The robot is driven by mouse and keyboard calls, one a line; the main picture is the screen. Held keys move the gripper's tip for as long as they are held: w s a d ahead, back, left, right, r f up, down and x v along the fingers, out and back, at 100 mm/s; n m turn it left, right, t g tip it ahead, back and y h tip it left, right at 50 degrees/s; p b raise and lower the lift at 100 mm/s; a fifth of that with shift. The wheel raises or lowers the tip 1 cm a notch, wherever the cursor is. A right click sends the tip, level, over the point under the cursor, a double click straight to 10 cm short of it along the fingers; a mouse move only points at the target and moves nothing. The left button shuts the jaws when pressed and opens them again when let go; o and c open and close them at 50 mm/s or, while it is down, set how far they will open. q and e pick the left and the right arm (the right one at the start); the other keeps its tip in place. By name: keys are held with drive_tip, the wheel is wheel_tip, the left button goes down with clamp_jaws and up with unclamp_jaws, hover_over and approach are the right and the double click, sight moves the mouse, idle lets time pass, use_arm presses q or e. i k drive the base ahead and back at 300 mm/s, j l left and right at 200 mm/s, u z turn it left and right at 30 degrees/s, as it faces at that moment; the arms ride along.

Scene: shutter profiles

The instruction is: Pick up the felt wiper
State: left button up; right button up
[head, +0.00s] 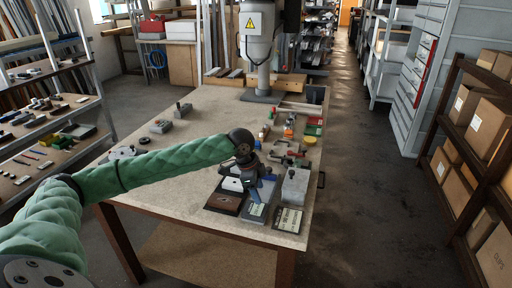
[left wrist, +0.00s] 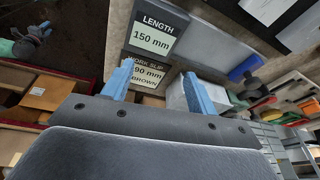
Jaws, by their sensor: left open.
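I cannot pick out the felt wiper with certainty in either view. My left gripper (head: 256,194) is open, above the front right part of the workbench, over a grey plate with a label (head: 257,212). In the left wrist view its two blue fingers (left wrist: 160,85) stand apart with no object clearly held between them. Beyond them are a "LENGTH 150 mm" sign (left wrist: 155,32) and a "WORK SLIP 90 mm BROWN" sign (left wrist: 146,75). A pale block (left wrist: 178,96) shows partly behind the right finger. My right gripper is not in view.
A grey block (head: 295,186) and a labelled slip (head: 289,219) lie right of the gripper; a dark brown piece (head: 225,203) lies left. Small coloured items (head: 289,130) are farther back. Shelves with cartons (head: 475,125) stand right.

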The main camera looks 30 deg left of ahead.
sight(258, 146)
drive_tip(key=i+j, duration=1.2)
drive_tip(key=j, duration=0.15)
